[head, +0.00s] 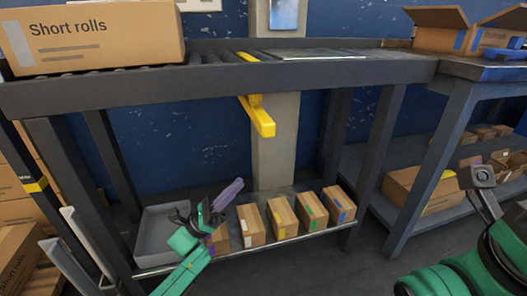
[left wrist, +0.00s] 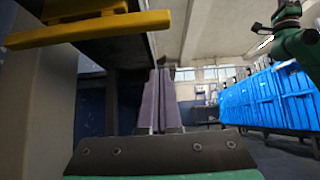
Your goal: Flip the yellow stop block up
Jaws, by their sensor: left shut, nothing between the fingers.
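The yellow stop block (head: 258,118) hangs below the front rail of the roller table as a bar angled down. A smaller yellow piece (head: 247,57) shows above, among the rollers. In the left wrist view a yellow bar (left wrist: 90,28) crosses the upper left, beside and above my fingers. My left gripper (head: 236,186) has purple fingers pressed together, empty, pointing up and right. It is below the stop block in the head view and apart from it. The shut fingers also show in the left wrist view (left wrist: 161,100). My right gripper's fingers are not visible.
The roller table (head: 200,88) carries a "Short rolls" box (head: 95,38) at left. Below, a shelf holds a grey tray (head: 163,236) and several small cartons (head: 282,216) with coloured labels. A grey post (head: 276,150) stands behind the stop block. An open box (head: 440,30) sits at right.

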